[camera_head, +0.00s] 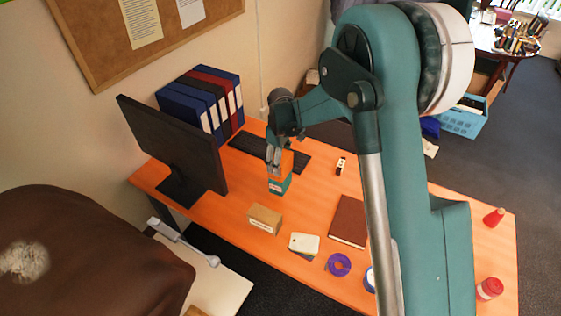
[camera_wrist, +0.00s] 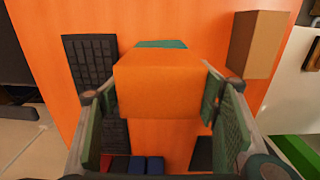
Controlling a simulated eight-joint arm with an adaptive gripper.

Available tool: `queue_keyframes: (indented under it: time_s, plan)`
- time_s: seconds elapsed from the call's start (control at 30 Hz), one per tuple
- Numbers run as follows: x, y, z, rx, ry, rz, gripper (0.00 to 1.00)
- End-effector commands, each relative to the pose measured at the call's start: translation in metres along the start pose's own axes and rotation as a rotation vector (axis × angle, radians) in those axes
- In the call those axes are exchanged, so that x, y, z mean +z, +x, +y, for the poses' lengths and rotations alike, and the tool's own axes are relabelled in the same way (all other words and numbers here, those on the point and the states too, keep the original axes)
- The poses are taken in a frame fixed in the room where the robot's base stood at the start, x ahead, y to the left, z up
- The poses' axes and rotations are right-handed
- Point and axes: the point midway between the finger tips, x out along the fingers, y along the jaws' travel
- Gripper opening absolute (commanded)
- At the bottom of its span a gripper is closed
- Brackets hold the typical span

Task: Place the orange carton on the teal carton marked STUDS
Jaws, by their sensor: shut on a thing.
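The orange carton (camera_head: 287,162) is between the fingers of my gripper (camera_head: 274,160), which is shut on it. In the wrist view the orange carton (camera_wrist: 157,86) fills the space between the fingertips (camera_wrist: 158,90). The teal carton (camera_head: 279,185) stands on the orange desk, directly below the orange carton in the head view. Only a strip of the teal carton (camera_wrist: 161,44) shows past the orange carton's far edge in the wrist view. I cannot tell whether the two cartons touch. The STUDS marking is too small to read.
A tan carton (camera_head: 264,219) stands nearby on the desk (camera_head: 230,209). A monitor (camera_head: 172,145), several binders (camera_head: 205,98) and a keyboard (camera_head: 250,146) lie toward the back left. A brown book (camera_head: 348,221), a pale box (camera_head: 304,243) and a purple tape ring (camera_head: 339,264) lie toward the front.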

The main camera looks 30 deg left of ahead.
Motion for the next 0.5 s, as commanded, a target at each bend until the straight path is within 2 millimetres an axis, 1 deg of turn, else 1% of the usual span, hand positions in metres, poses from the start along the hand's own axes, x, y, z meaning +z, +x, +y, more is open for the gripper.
queue_keyframes:
  time_s: [0.13, 0.17, 0.27, 0.5]
  plan:
    - [0.0, 0.0035, 0.0, 0.0, 0.0, 0.0, 0.42]
    - [-0.0001, 0.0037, 0.0, 0.0, 0.0, 0.0, 0.62]
    - [0.0, 0.0029, 0.0, 0.0, 0.0, 0.0, 0.75]
    - [0.0, 0.0028, 0.0, 0.0, 0.0, 0.0, 0.75]
